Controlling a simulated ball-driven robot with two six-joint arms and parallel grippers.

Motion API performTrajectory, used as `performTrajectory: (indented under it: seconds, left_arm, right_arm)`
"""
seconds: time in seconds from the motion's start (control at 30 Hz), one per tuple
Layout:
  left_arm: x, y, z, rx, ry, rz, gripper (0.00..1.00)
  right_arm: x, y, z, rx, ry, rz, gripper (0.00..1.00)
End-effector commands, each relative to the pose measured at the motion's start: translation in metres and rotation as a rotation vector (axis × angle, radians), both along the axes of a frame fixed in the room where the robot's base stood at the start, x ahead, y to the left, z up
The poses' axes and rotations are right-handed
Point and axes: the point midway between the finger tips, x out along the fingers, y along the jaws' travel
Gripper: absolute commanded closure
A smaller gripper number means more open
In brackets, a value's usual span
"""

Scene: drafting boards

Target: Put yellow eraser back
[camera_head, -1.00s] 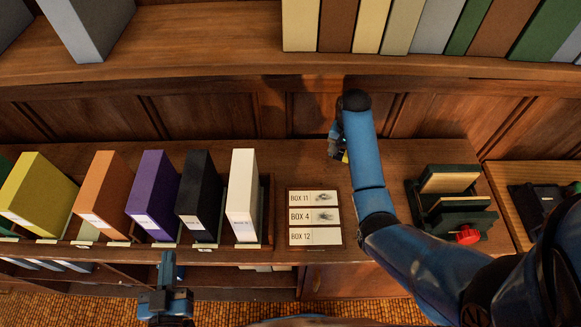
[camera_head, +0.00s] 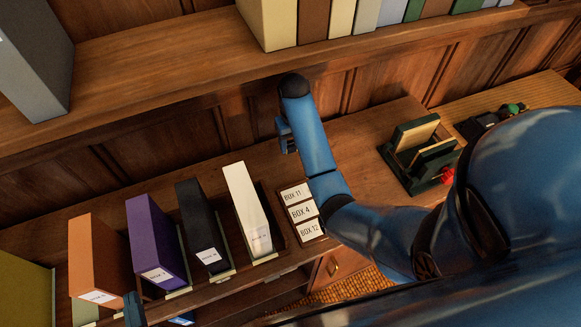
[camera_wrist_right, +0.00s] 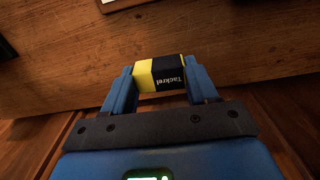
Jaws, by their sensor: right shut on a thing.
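The yellow eraser (camera_wrist_right: 145,76), with a dark sleeve lettered "Tackrel", is held crosswise between the two blue fingers of my right gripper (camera_wrist_right: 161,82) in the right wrist view. The wooden shelf surface shows behind it. In the head view my right gripper (camera_head: 287,140) is over the wooden counter, above and left of the label board (camera_head: 312,239); the eraser cannot be made out there.
Orange (camera_head: 93,255), purple (camera_head: 152,235), black (camera_head: 203,220) and white (camera_head: 246,205) boxes stand in a row left of the label board. A dark green holder (camera_head: 420,155) with a red knob stands to the right. Several books line the upper shelf (camera_head: 190,75).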

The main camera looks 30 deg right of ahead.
Motion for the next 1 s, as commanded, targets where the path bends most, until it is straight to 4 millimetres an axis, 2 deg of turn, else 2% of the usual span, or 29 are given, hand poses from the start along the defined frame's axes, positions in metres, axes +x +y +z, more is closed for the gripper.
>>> performTrajectory:
  seconds: [0.27, 0.3, 0.4, 1.0]
  left_arm:
    - [0.0, 0.0, -0.029, 0.0, 0.0, 0.0, 1.0]
    - [0.0, 0.0, -0.02, 0.0, 0.001, 0.0, 1.0]
    - [0.0, 0.0, -0.015, 0.0, -0.001, 0.0, 1.0]
    - [0.0, 0.0, -0.007, 0.0, 0.0, 0.0, 1.0]
  right_arm:
    - [-0.001, 0.0, -0.033, 0.0, 0.002, 0.032, 0.67]
    - [-0.001, 0.0, -0.033, 0.001, 0.006, 0.031, 0.67]
    - [-0.001, 0.0, -0.047, 0.001, 0.006, 0.031, 0.67]
    - [-0.001, 0.0, -0.099, 0.0, 0.002, 0.03, 0.67]
